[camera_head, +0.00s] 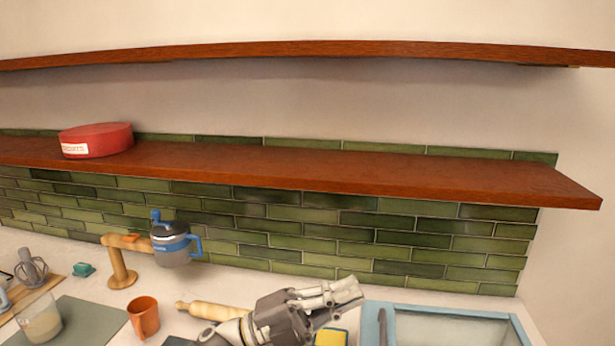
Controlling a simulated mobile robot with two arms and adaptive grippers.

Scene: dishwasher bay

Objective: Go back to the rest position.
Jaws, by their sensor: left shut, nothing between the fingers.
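My left gripper (350,291) shows at the bottom centre of the head view, above the counter. Its fingers are together with nothing held between them, and they point right. The wrist hides part of the counter behind it. A yellow sponge-like block (331,337) shows just below the fingers. A wooden rolling pin (210,311) lies to the left of the gripper, partly hidden by the arm. My right gripper is not in view.
A blue-rimmed basin (455,311) is at the lower right. An orange mug (144,317), a wooden stand (120,262) with a blue-grey mug (172,245), and a glass (39,318) stand left. A shelf (330,172) holding a red tin (97,140) runs above.

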